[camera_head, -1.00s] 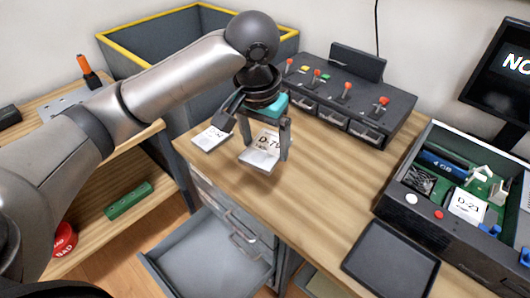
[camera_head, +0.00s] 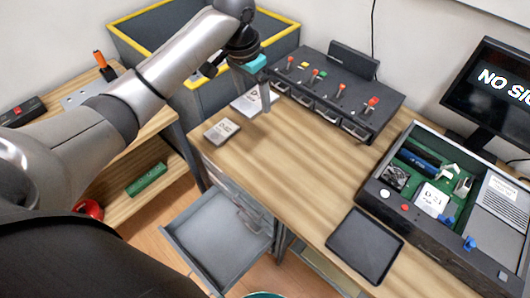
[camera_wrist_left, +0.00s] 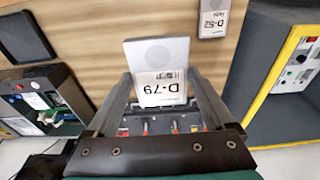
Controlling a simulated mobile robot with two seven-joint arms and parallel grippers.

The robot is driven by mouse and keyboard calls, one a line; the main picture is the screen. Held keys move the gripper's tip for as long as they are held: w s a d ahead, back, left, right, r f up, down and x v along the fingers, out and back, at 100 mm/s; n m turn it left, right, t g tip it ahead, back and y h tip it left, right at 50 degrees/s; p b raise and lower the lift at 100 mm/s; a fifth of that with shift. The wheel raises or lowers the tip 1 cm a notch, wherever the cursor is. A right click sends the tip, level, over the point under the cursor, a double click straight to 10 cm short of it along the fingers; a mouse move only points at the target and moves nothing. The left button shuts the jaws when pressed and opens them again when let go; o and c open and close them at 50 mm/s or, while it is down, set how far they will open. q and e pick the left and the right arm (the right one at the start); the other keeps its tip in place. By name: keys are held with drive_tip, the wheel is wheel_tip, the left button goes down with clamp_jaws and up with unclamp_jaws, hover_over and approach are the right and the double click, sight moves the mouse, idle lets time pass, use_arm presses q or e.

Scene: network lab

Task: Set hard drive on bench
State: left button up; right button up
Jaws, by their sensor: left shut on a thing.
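My left gripper (camera_head: 252,94) is shut on a hard drive with a white label (camera_head: 246,103). In the left wrist view the drive (camera_wrist_left: 160,60) reads D-79 and sits between the two fingers (camera_wrist_left: 162,92). The drive is over the back left part of the wooden bench (camera_head: 300,180); I cannot tell whether it touches the top. A second drive (camera_head: 221,131), marked D-52 in the wrist view (camera_wrist_left: 213,18), lies on the bench near its left edge. My right gripper is not in view.
A dark bay unit with red levers (camera_head: 335,95) stands at the back. An open case (camera_head: 440,200) holding a D-21 drive stands at the right. A black tray (camera_head: 365,245) lies at the front. An open drawer (camera_head: 215,240) juts out below. The bench middle is clear.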

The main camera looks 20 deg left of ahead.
sight(257, 153)
use_arm(q)
wheel_tip(257, 153, down, 20)
drive_tip(key=b, duration=0.5)
drive_tip(key=shift+r, duration=0.1)
drive_tip(key=o, duration=1.3)
drive_tip(key=shift+f, duration=0.25)
drive_tip(key=r+p, duration=0.1)
drive_tip(key=r, duration=0.3)
drive_tip(key=s+r+p, duration=0.1)
drive_tip(key=r, duration=0.3)
drive_tip(key=r+p, duration=0.1)
drive_tip(key=r, duration=0.3)
drive_tip(key=shift+s+a+r+p, duration=0.15)
drive_tip(key=shift+s+a+p, duration=0.15)
drive_tip(key=shift+s+p, duration=0.05)
